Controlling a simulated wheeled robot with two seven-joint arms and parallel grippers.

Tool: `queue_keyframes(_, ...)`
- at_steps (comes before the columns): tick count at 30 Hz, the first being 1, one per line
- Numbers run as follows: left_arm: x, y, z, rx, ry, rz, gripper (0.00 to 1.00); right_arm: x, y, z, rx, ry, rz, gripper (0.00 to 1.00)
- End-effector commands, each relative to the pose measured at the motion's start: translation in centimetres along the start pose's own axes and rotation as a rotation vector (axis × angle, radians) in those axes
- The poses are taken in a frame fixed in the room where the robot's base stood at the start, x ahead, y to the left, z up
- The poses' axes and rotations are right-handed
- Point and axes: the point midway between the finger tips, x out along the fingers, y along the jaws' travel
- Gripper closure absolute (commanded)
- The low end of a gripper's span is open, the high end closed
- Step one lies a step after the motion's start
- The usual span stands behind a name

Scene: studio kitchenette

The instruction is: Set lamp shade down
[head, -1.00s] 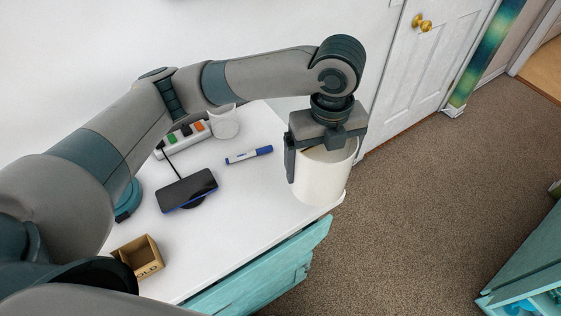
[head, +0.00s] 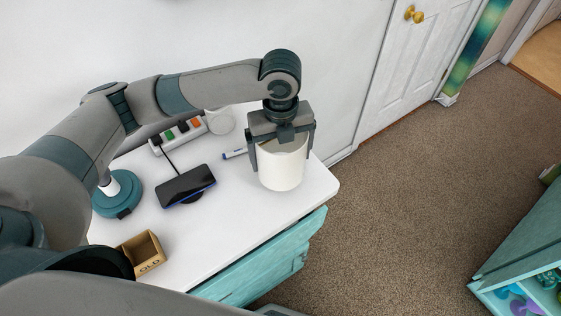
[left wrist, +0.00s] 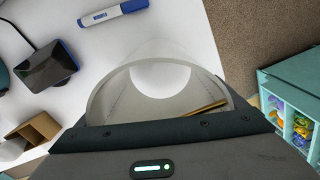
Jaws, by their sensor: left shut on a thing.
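The lamp shade (head: 282,172) is a white, open cylinder at the right part of the white tabletop. My left gripper (head: 281,150) comes down on it from above, with a finger on each side of its upper wall, and is shut on it. In the left wrist view the shade (left wrist: 160,62) fills the middle, and I look down through its open top. Whether its bottom rim touches the tabletop I cannot tell. A teal lamp base (head: 117,195) stands at the left of the table, partly behind my arm. My right gripper is not in view.
A phone on a charger (head: 187,185), a blue marker (head: 235,153), a power strip (head: 180,132) and a small wooden box (head: 143,254) are on the table (head: 235,225). Bare tabletop lies in front of the shade. The table's right edge is near.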

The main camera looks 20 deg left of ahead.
Motion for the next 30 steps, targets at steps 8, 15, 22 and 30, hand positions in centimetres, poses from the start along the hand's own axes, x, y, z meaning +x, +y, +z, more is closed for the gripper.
queue_keyframes(8, 2.9, 0.1, -0.1, -0.001, 0.003, 0.003, 0.35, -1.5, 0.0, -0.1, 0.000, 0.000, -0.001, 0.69)
queue_keyframes(15, 3.7, 0.0, 0.0, 0.000, 0.000, -0.001, 0.35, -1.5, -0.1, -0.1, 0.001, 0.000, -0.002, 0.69)
queue_keyframes(22, 3.9, 0.0, 0.0, 0.000, 0.000, 0.000, 0.35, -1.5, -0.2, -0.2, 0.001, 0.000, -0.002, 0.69)
queue_keyframes(30, 3.9, 0.0, 0.0, 0.000, 0.000, 0.001, 0.00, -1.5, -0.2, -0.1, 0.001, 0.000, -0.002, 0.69)
